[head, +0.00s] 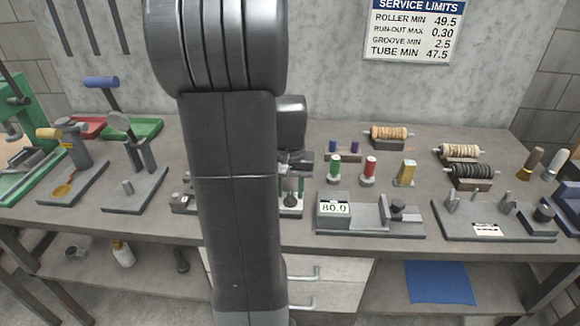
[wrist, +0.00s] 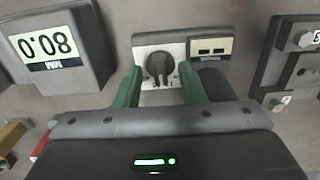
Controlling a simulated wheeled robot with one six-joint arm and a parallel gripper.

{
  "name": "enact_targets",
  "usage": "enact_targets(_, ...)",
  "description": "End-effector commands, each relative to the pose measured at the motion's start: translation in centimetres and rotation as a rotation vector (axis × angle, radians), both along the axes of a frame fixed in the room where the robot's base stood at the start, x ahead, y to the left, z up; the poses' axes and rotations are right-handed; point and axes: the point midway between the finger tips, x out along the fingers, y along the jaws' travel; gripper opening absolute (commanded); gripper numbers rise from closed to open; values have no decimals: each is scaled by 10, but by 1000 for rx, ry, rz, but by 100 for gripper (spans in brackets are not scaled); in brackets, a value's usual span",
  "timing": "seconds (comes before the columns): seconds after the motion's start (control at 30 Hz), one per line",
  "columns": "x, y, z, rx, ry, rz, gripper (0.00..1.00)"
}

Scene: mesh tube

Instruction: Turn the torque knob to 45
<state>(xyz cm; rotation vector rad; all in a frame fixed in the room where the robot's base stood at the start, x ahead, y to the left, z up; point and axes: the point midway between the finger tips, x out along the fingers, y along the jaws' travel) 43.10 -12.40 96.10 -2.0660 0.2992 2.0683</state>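The black torque knob (wrist: 160,68) is round with a raised grip bar and sits on a pale dial plate (wrist: 142,52) in the wrist view. A small label panel (wrist: 211,49) with two dark windows is beside it; its lettering is too small to read. My gripper (wrist: 160,72) is open, with one green finger on each side of the knob. Gaps show between fingers and knob, and nothing is held. I cannot tell the knob's setting. In the head view my arm hides most of this device, and part of my gripper shows at its right edge.
A gauge (head: 334,209) reading 80.0 stands close to the right. A grey fixture (head: 492,218) is further right. Coloured spools and rollers stand behind. A limits sign (head: 413,30) hangs on the wall.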

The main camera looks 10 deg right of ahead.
Motion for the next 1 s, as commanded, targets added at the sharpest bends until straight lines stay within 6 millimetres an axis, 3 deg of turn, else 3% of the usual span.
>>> enact_targets(0.3,1,0,74,-1,-7,0,36)
enact_targets(0.5,1,0,108,-1,-4,0,36)
enact_targets(0.7,0,0,122,-1,-3,0,36)
enact_targets(0.97,0,0,122,-1,-2,0,36)
enact_targets(1.0,0,0,122,-1,-2,1,44)
